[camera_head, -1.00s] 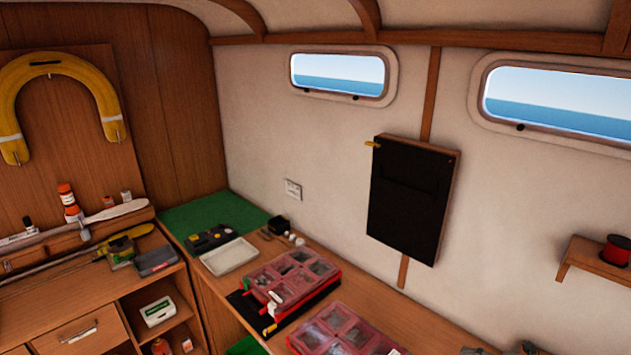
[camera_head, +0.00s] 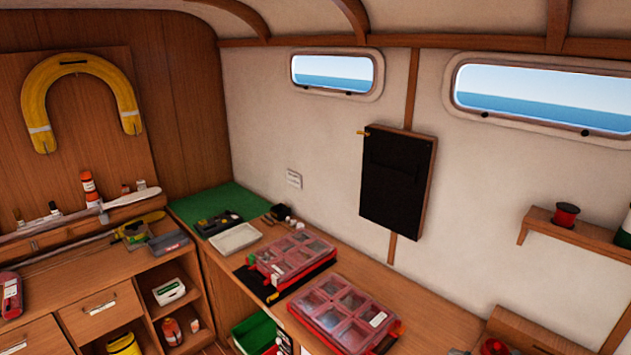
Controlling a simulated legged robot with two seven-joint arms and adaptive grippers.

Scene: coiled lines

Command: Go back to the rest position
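Neither of my grippers nor any part of my arms shows in the head view. A wooden workbench (camera_head: 420,299) runs along the white wall. Two red organiser boxes with clear lids stand on it, one farther back (camera_head: 292,255) and one nearer (camera_head: 345,312). A white tray (camera_head: 236,239) lies on the bench behind them, beside a green mat (camera_head: 222,202). Whether my grippers are open or shut is hidden from this view.
A wooden cabinet (camera_head: 100,302) with drawers and open shelves stands at the left. A yellow horseshoe buoy (camera_head: 78,72) hangs above it. A black panel (camera_head: 397,182) hangs on the wall. A small shelf (camera_head: 570,231) holds a red spool (camera_head: 566,215).

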